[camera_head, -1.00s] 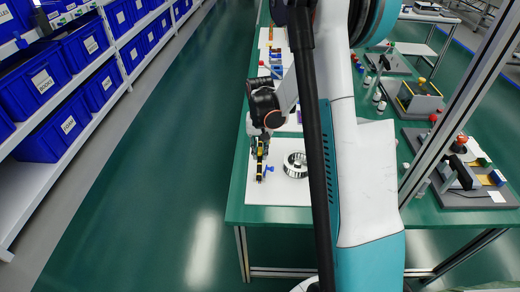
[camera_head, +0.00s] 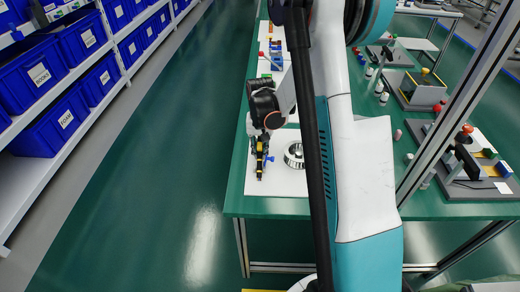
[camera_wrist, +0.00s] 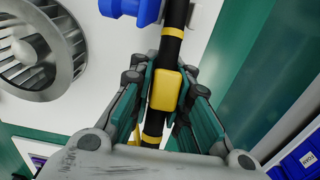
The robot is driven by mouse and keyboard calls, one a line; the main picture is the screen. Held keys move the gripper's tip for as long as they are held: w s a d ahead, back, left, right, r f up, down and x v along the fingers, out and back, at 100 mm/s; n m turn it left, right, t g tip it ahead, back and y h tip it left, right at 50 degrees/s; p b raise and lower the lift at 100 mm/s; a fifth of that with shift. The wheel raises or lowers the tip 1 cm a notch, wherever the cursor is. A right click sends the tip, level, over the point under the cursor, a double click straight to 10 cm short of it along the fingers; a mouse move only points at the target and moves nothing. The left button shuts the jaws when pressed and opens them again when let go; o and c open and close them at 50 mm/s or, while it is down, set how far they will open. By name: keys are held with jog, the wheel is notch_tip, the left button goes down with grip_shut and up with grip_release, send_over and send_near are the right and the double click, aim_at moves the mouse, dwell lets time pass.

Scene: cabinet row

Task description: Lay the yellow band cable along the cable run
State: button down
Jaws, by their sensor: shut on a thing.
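The yellow band cable (camera_wrist: 172,45) is black with yellow bands. My gripper (camera_wrist: 166,88) is shut on it at a wide yellow section, and the cable runs between the fingers and out of the top of the wrist view. In the head view my gripper (camera_head: 261,148) points down over the white board (camera_head: 280,207), with the cable (camera_head: 259,167) below it. A blue clip (camera_wrist: 130,8) is beside the cable, and the head view shows it too (camera_head: 270,158). I cannot tell whether the cable sits in it. The cable's far end is hidden.
A round metal drum with vanes (camera_wrist: 38,48) stands on the board, beside the cable. The green table (camera_head: 330,212) ends close to the board's near edge. Other fixtures (camera_head: 465,165) stand at the right. Blue bins (camera_head: 62,120) fill shelves at the left, with clear floor (camera_head: 150,200) between.

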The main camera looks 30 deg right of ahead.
jog(key=shift+w, duration=0.1)
jog(key=c, duration=1.4)
grip_release()
jog(key=shift+d, duration=0.1)
